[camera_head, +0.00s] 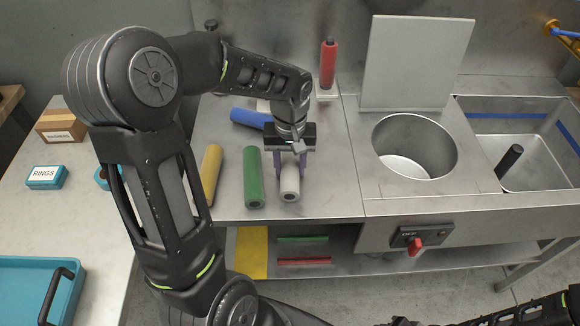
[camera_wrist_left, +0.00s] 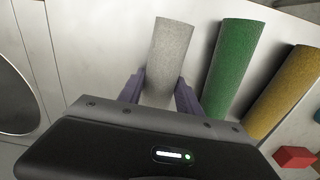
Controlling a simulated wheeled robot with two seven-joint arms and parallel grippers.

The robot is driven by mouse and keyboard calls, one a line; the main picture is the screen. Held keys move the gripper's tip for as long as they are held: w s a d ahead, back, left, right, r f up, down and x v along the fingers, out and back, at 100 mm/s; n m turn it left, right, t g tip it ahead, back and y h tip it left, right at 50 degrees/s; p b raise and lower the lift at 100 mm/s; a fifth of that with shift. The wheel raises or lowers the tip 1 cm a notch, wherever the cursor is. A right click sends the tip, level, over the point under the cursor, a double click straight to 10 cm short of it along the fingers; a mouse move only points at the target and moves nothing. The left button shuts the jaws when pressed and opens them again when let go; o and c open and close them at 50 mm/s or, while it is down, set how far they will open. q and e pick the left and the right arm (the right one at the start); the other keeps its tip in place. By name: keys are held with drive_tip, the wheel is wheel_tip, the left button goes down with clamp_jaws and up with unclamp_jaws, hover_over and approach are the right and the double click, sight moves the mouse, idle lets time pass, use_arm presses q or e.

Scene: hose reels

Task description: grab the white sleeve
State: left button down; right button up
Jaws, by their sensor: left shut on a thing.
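The white sleeve (camera_head: 290,190) lies on the metal counter near its front edge, its round end facing the front. It also shows in the left wrist view (camera_wrist_left: 169,50), where it looks light grey. My left gripper (camera_head: 290,172) points down over it, with its purple fingers on either side, shut on the sleeve. The lower part of the sleeve in the wrist view is hidden behind the gripper body. My right gripper cannot be made out; only part of a dark arm shows at the bottom right.
A green sleeve (camera_head: 253,180) lies close to the left of the white one, then a yellow sleeve (camera_head: 211,172). A blue sleeve (camera_head: 248,118) lies behind. A red bottle-like thing (camera_head: 328,65) stands at the back. A round metal well (camera_head: 415,147) is to the right.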

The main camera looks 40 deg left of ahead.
sight(290, 164)
use_arm(q)
drive_tip(key=shift+r, duration=0.1)
wheel_tip(290, 164, up, 10)
drive_tip(key=shift+f+b, duration=0.1)
drive_tip(key=shift+b, duration=0.25)
